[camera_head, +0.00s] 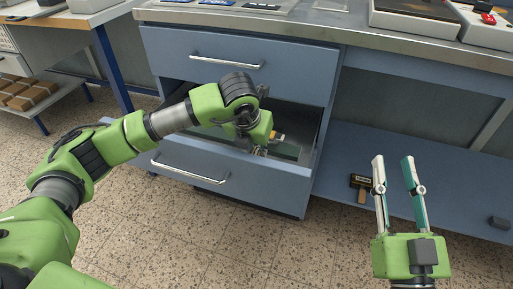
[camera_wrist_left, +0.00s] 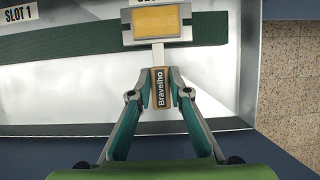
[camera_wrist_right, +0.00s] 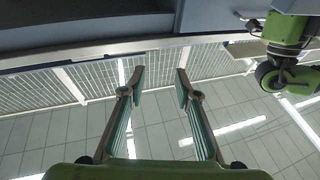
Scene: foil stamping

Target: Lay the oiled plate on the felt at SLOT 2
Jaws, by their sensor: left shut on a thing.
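The oiled plate (camera_wrist_left: 157,20) has a yellowish face in a grey frame, with a short pale neck and a wooden grip marked "Bravelho" (camera_wrist_left: 160,88). My left gripper (camera_wrist_left: 160,80) is shut on that grip, inside the open drawer (camera_head: 235,178). The SLOT 1 label (camera_wrist_left: 18,14) is at left; another label behind the plate is mostly hidden. My right gripper (camera_head: 394,160) is open and empty.
A dark-headed tool with a wooden handle (camera_head: 361,187) lies on the blue lower shelf (camera_head: 340,155), left of my right gripper. The closed upper drawer (camera_head: 240,62) and worktop are above the open drawer.

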